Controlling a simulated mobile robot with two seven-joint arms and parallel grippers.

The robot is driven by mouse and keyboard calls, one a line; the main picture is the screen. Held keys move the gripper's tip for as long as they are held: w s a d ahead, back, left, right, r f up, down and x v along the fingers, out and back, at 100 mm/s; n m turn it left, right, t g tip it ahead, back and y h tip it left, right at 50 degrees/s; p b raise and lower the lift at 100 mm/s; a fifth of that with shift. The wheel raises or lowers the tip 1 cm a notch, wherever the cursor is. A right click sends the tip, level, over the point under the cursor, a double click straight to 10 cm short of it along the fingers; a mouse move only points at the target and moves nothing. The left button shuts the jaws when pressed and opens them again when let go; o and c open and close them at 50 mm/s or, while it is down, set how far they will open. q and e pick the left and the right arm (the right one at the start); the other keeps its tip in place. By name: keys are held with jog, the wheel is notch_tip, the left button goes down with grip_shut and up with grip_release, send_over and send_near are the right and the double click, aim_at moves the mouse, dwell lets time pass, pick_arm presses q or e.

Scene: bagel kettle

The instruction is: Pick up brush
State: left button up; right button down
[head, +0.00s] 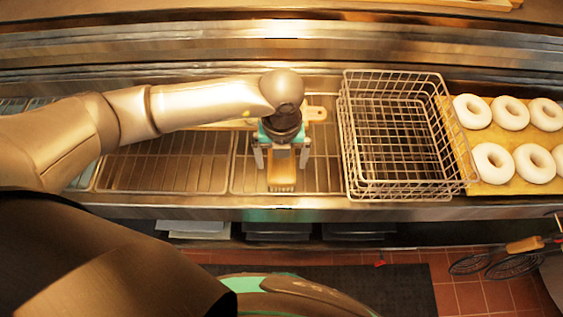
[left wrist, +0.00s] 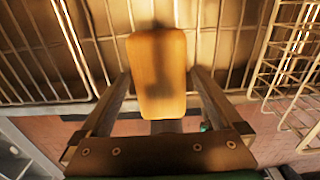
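The brush (head: 282,170) has a brown wooden block with a paler end toward the front. It lies on or just above the wire rack, left of the wire baskets. In the left wrist view it shows as an orange-brown block (left wrist: 157,75); the rest of it is hidden. My left gripper (head: 281,160) is directly above it, pointing down. Its two fingers are spread, one on each side of the brush, with a visible gap on both sides. The left wrist view also shows the open fingers (left wrist: 160,80) around the block. My right gripper is not in view.
Stacked wire baskets (head: 395,135) stand close on the right. Beyond them, a wooden board (head: 459,140) holds several pale bagels. A pale wooden piece with a hole (head: 316,113) lies behind my left gripper. The wire rack (head: 165,165) to the left is bare. Wire-headed tools (head: 490,262) are at lower right.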

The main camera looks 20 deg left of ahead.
pick_arm(q)
jog(key=c, duration=1.3)
jog(key=shift+r, duration=0.1)
notch_tip(320, 180, up, 20)
jog(key=shift+f+p, duration=0.1)
jog(key=shift+p, duration=0.4)
jog(key=o, duration=0.8)
jog(key=shift+c, duration=0.2)
jog(key=c, duration=0.5)
